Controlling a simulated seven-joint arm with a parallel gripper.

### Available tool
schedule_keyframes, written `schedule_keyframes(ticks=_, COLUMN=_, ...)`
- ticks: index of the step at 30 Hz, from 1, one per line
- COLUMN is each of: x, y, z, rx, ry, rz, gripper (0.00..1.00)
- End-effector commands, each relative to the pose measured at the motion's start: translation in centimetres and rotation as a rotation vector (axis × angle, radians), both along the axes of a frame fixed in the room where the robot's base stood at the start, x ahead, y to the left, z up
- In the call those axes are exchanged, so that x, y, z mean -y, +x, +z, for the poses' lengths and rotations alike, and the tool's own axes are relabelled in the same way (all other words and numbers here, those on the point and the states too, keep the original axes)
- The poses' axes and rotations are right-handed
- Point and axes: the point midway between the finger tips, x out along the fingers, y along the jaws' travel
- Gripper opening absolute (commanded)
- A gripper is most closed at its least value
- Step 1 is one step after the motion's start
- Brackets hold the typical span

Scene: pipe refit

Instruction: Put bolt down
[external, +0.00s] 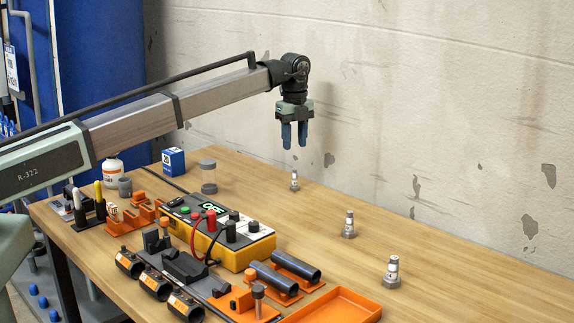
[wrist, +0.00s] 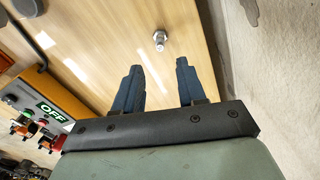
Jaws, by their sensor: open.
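A small silvery bolt-like part (external: 294,181) stands upright on the wooden table near the wall edge. It also shows in the wrist view (wrist: 160,40), seen past the fingertips and roughly in line with the space between them. My gripper (external: 295,146) hangs above it, pointing down, with a clear gap to the table. Its two blue fingers (wrist: 158,66) are apart with nothing between them. Two similar silvery parts stand along the same edge, one in the middle (external: 349,224) and one nearer (external: 392,272).
A yellow meter box (external: 235,256) reading OFF stands mid-table, with cables. Black tubes (external: 295,265), orange holders (external: 136,216) and an orange tray (external: 340,306) lie nearer. The wall runs close behind the table.

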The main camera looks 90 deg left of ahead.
Motion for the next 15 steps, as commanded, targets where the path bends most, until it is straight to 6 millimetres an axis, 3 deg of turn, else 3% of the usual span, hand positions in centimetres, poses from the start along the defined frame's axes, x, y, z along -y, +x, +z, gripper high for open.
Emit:
schedule_keyframes(ticks=6, x=0.0, y=0.0, z=1.5, rx=0.0, ry=0.0, rz=0.0, gripper=0.4)
schedule_keyframes(ticks=15, x=0.0, y=0.0, z=1.6, rx=0.0, ry=0.0, rz=0.0, gripper=0.4)
